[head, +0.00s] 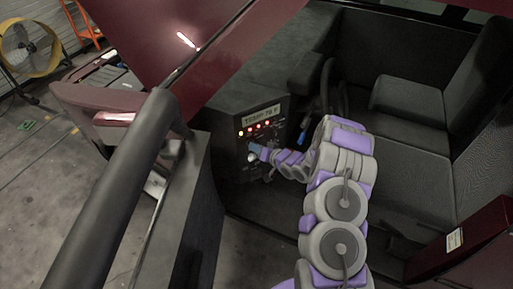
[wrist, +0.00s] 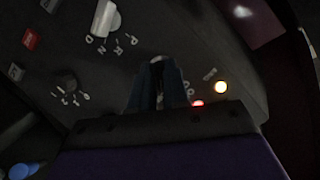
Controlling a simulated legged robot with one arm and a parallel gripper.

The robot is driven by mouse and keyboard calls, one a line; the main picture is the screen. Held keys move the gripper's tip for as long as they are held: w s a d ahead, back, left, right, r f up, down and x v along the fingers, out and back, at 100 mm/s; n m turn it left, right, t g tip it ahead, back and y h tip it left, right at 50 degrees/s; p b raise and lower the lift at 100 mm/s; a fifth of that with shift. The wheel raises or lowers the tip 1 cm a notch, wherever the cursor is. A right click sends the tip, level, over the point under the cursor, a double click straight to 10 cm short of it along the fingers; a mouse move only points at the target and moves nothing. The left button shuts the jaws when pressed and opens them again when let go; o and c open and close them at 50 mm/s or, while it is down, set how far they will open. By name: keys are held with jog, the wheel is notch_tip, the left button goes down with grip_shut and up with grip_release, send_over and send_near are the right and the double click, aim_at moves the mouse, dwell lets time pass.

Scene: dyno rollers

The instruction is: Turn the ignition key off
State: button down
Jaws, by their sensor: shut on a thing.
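The dark control panel (head: 243,117) of the vehicle cab is in the middle of the head view. My gripper (head: 256,150) is at the panel's face, below the row of lit lamps. In the wrist view my gripper (wrist: 158,85) has its two blue-grey fingers close together, pointing at the panel. They are shut on the ignition key (wrist: 158,62), of which only a small dark part shows at the fingertips. The fingers hide most of the key, and its exact angle cannot be told. Small pale letters stand on the panel just right of the fingers.
A white gear selector (wrist: 104,18) with letters beside it is left of the fingers. A dark rotary knob (wrist: 66,83) with numbers is lower left. A yellow lamp (wrist: 221,87) and a red lamp (wrist: 197,103) are lit. Black seats (head: 400,165) stand right of my arm.

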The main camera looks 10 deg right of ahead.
jog(key=shift+s+a+n+t+h+b, duration=0.15)
jog(key=shift+n+h+b, duration=0.1)
jog(key=shift+n+h, duration=0.75)
jog(key=shift+a+n+t+h+b, duration=0.15)
jog(key=shift+n+h, duration=0.45)
jog(key=shift+n, duration=0.8)
jog(key=shift+d, duration=0.1)
jog(key=c, duration=1.2)
grip_release()
